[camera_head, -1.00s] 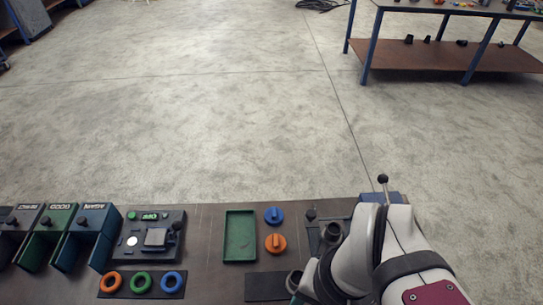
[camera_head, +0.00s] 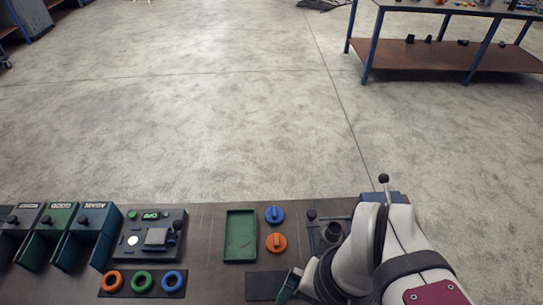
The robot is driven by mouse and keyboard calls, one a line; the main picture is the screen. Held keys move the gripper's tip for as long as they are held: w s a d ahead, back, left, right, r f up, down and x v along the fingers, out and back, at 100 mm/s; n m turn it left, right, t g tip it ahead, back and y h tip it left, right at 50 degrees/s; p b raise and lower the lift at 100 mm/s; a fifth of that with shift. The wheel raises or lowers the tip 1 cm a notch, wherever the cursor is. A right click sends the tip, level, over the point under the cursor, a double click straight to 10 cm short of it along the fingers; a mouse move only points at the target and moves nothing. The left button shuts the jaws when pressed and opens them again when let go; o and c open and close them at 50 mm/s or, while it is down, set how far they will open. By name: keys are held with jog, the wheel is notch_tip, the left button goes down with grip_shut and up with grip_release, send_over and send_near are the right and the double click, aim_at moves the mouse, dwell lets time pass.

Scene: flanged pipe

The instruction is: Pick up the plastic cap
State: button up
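Two round caps with raised grips lie on the bench to the right of the green tray: a blue cap (camera_head: 275,214) and an orange cap (camera_head: 276,242) nearer to me. I cannot tell which of them is the plastic cap. The end of my arm, with a dark and teal part of my gripper (camera_head: 289,286), shows over the right end of a dark mat, below and to the right of the orange cap and apart from it. Its fingertips are not clear, so I cannot tell whether it is open or shut.
The green tray (camera_head: 240,237) is empty. A dark fixture with a grey pipe piece (camera_head: 332,231) stands beside my arm. The dark mat (camera_head: 263,286) has bare room. Orange, green and blue rings (camera_head: 142,282), a device (camera_head: 151,234) and several bins (camera_head: 86,234) are at left.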

jog(key=shift+w, duration=0.1)
jog(key=n+h, duration=0.2)
jog(key=n, duration=2.2)
send_over(274, 211)
notch_tip(274, 211, down, 8)
jog(key=r, duration=0.1)
notch_tip(274, 211, down, 14)
jog(key=shift+f, duration=0.25)
jog(key=c, duration=1.2)
